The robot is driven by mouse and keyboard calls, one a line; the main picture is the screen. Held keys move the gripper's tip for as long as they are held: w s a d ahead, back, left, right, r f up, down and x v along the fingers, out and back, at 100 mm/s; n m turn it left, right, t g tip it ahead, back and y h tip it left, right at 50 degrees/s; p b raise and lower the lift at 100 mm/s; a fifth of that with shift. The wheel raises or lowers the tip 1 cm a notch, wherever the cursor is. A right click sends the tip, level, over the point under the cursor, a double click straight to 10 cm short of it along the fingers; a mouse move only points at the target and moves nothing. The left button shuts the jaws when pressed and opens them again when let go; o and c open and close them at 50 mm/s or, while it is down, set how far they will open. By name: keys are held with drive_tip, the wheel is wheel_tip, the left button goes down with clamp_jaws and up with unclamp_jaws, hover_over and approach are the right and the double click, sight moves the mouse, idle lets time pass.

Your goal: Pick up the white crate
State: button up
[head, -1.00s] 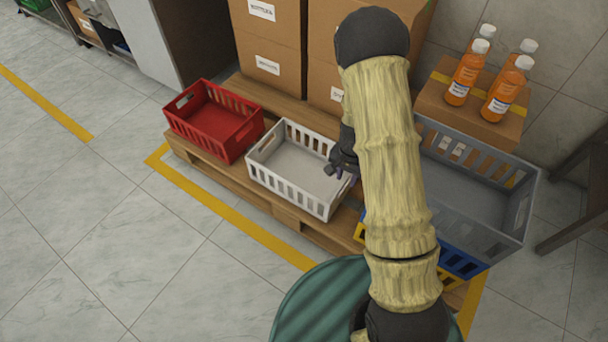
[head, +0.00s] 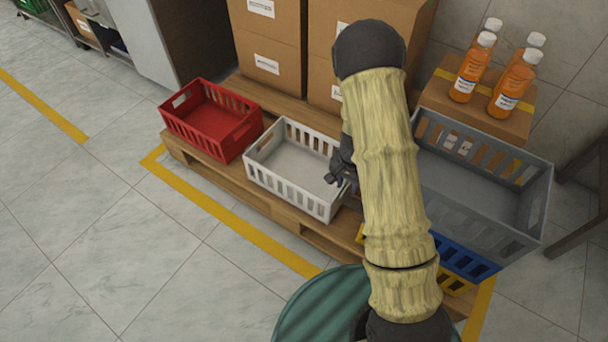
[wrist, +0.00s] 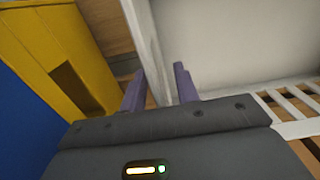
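The white crate (head: 290,182) sits on a wooden pallet, upright, between a red crate and my arm. Its right end is partly hidden by my gripper (head: 338,180) in the head view. In the wrist view, the white crate's rim and wall (wrist: 146,40) run between the two purple fingers of my gripper (wrist: 159,82). One finger is outside the wall and the other is on the inner side. The fingers stand apart, with gaps seeming to show beside the wall.
The red crate (head: 212,122) stands left of the white crate on the pallet (head: 240,192). A yellow crate (wrist: 60,50) and blue crate (head: 462,258) are close on the right, near a large grey crate (head: 480,240). Cardboard boxes (head: 268,45) stand behind.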

idle(0.3)
clamp_jaws()
idle(1.3)
